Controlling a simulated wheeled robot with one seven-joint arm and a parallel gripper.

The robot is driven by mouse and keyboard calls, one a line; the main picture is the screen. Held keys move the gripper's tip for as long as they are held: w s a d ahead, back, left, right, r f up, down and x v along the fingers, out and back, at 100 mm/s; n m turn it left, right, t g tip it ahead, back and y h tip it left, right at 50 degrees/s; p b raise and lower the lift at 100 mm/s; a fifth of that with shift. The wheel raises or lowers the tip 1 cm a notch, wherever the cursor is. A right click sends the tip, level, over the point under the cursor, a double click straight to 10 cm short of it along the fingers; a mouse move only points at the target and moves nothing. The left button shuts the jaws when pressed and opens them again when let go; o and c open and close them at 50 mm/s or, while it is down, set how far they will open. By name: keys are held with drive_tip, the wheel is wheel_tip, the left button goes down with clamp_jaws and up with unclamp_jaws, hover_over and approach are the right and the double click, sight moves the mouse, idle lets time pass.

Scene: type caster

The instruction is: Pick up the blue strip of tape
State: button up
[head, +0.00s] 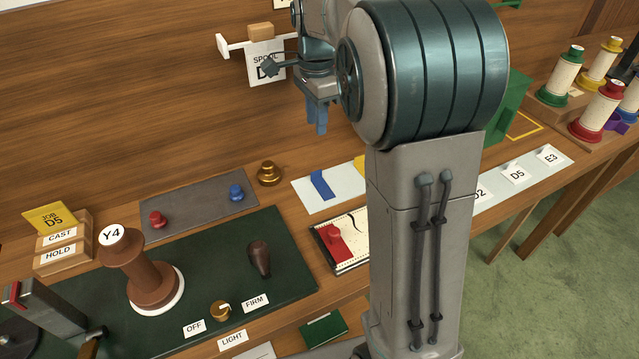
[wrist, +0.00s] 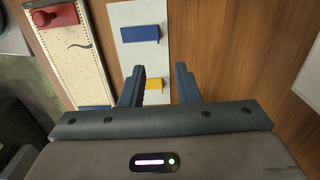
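The blue strip of tape (head: 322,184) lies on a white card (head: 340,201) on the bench. It also shows in the wrist view (wrist: 140,33), upper centre, beyond my fingertips. A yellow strip (head: 360,166) lies on the same card, partly hidden by my arm in the head view. In the wrist view the yellow strip (wrist: 153,84) shows between my fingers. My gripper (head: 317,130) hangs in the air above the bench, pointing down, apart from the blue strip. Its two fingers stand apart with nothing between them in the wrist view (wrist: 160,70).
A cream board with a red knob (head: 337,243) lies just in front of the card. A brass knob (head: 269,173) and a grey mat (head: 190,210) with red and blue knobs are to the left. A sign (head: 267,68) hangs behind my gripper. Spools (head: 560,78) stand right.

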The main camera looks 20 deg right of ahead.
approach(323, 185)
drive_tip(key=w, duration=0.2)
drive_tip(key=w+f, duration=0.1)
drive_tip(key=shift+w+a+b, duration=0.15)
drive_tip(key=shift+a+b, duration=0.15)
drive_tip(key=shift+a, duration=0.05)
drive_tip(key=shift+s+a+f, duration=0.1)
drive_tip(key=shift+s+f, duration=0.05)
drive_tip(key=shift+f, duration=1.2)
drive_tip(key=shift+s+f, duration=0.15)
drive_tip(key=shift+f, duration=1.2)
clamp_jaws()
